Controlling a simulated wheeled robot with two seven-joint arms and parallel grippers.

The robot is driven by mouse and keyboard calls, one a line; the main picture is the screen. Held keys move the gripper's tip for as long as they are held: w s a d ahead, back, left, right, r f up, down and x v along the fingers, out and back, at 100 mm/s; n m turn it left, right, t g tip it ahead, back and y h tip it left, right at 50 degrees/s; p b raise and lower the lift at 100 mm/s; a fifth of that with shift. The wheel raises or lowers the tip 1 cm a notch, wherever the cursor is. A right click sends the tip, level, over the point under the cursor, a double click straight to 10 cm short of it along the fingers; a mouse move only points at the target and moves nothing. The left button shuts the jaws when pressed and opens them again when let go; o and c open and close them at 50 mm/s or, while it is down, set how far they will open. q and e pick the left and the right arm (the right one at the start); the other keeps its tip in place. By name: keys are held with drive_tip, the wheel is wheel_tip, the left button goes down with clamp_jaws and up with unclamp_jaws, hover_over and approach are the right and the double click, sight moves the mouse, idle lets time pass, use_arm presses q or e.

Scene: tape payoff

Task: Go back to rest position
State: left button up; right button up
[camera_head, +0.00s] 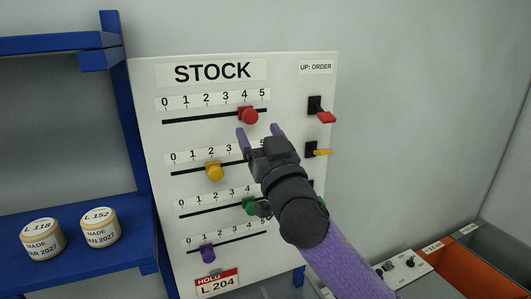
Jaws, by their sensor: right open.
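My right gripper (260,131) is in front of the white STOCK board (300,85), its purple fingers apart and nothing between them. Its fingertips are just below the red slider knob (249,116), which sits near 4 on the top scale; I cannot tell whether they touch. My purple right arm comes in from the lower right and hides part of the lower scales and switches. My left gripper is not in view.
The board also has a yellow knob (214,172), a green knob (250,206), a purple knob (207,253), a red switch (325,117) and a yellow switch (322,152). A blue shelf (75,272) with two tape rolls stands left. An orange bin (445,268) is lower right.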

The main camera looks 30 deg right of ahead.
drive_tip(key=v, duration=0.4)
drive_tip(key=shift+b, duration=0.4)
